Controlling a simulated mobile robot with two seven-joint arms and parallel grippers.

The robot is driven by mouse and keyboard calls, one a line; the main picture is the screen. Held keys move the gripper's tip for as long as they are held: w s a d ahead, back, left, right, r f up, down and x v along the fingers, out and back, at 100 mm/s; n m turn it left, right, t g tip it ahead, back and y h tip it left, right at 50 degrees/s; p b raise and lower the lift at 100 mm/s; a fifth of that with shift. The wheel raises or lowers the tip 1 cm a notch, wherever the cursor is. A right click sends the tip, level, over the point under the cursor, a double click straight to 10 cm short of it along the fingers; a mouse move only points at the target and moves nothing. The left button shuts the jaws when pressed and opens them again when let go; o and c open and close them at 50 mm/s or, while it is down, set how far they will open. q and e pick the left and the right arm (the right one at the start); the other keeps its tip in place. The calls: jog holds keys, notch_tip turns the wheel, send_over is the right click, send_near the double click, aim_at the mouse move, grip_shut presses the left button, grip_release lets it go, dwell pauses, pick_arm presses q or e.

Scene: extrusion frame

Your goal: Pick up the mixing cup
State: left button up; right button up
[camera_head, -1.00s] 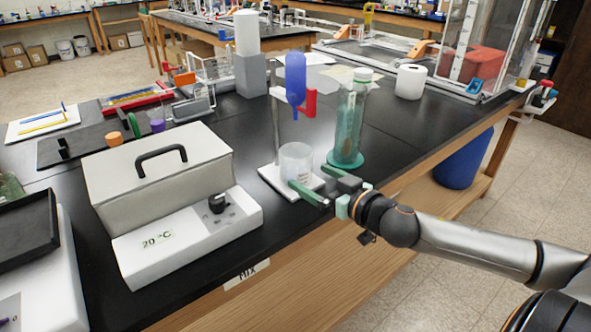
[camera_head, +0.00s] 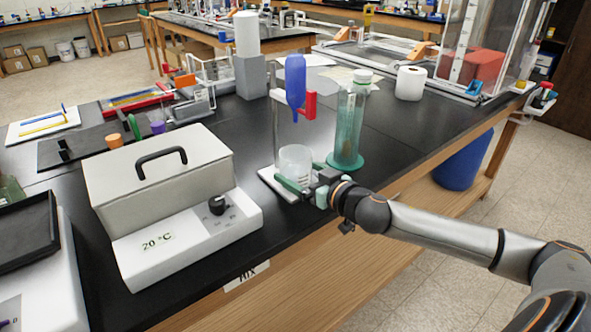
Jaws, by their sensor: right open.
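The mixing cup (camera_head: 295,160) is a clear, whitish cup. It stands upright on the white stand base (camera_head: 268,177), below a blue funnel-like vessel (camera_head: 295,82) held by a red clamp (camera_head: 311,104). My right gripper (camera_head: 298,184) reaches in from the right at the cup's near side, with its green fingers open. One finger lies at the cup's lower left front and the gripper body hides part of the cup's lower right. I cannot tell whether the fingers touch the cup. My left gripper is not in view.
A tall green-tinted cylinder (camera_head: 348,128) stands close to the right of the cup. A white water bath marked 20 °C (camera_head: 185,235) sits to the left. A white paper roll (camera_head: 410,83) stands farther back. The bench's front edge runs just below my right gripper.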

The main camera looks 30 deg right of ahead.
jog(key=c, duration=1.2)
jog(key=shift+c, duration=0.2)
jog(key=shift+r, duration=0.2)
